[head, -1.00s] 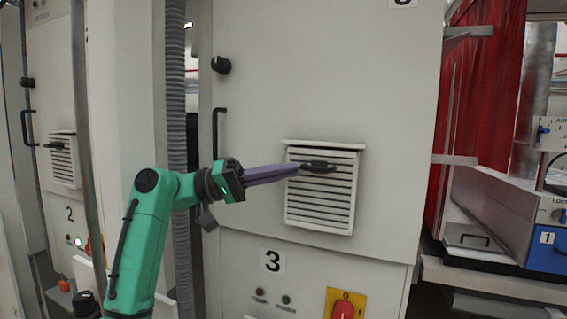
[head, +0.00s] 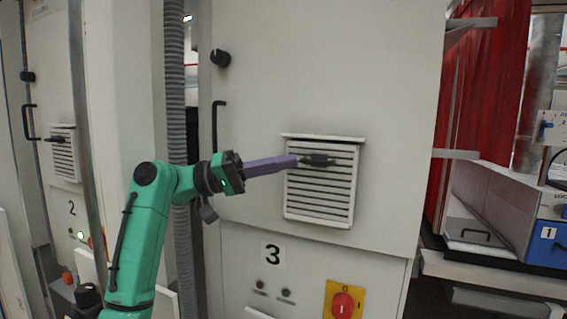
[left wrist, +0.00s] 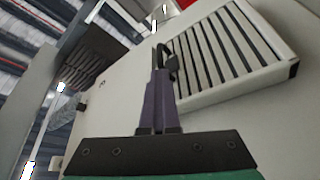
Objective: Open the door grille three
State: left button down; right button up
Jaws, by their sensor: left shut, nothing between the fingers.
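The white slatted door grille three (head: 320,190) is on the grey cabinet door above the number 3 label (head: 272,254). It looks closed, flat against the door. A small dark handle (head: 318,159) sits near its top. My left gripper (head: 297,161) is shut, with its purple fingers together and their tips beside the handle's left end. In the left wrist view the shut fingers (left wrist: 158,75) point up alongside the dark handle (left wrist: 171,62) and the grille (left wrist: 225,60). Nothing shows between them. Whether they touch the handle I cannot tell. My right gripper is not in view.
A black vertical door handle (head: 216,125) and a black knob (head: 220,58) are left of the grille. A yellow and red switch (head: 343,303) is below it. A ribbed grey hose (head: 175,90) runs down at left. Red curtains (head: 490,90) hang at right.

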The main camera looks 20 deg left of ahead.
pick_arm(q)
jog(key=shift+s+d+r, duration=0.2)
jog(key=shift+d+r, duration=0.15)
jog(key=shift+d, duration=0.1)
jog(key=c, duration=1.2)
grip_release()
jog(key=shift+a, duration=0.2)
jog(key=shift+s+a+f+b, duration=0.25)
jog(key=shift+a+f+b, duration=0.25)
jog(key=shift+a, duration=0.45)
jog(key=shift+s+a+f+b, duration=0.25)
jog(key=shift+a+f, duration=0.3)
jog(key=shift+a, duration=0.35)
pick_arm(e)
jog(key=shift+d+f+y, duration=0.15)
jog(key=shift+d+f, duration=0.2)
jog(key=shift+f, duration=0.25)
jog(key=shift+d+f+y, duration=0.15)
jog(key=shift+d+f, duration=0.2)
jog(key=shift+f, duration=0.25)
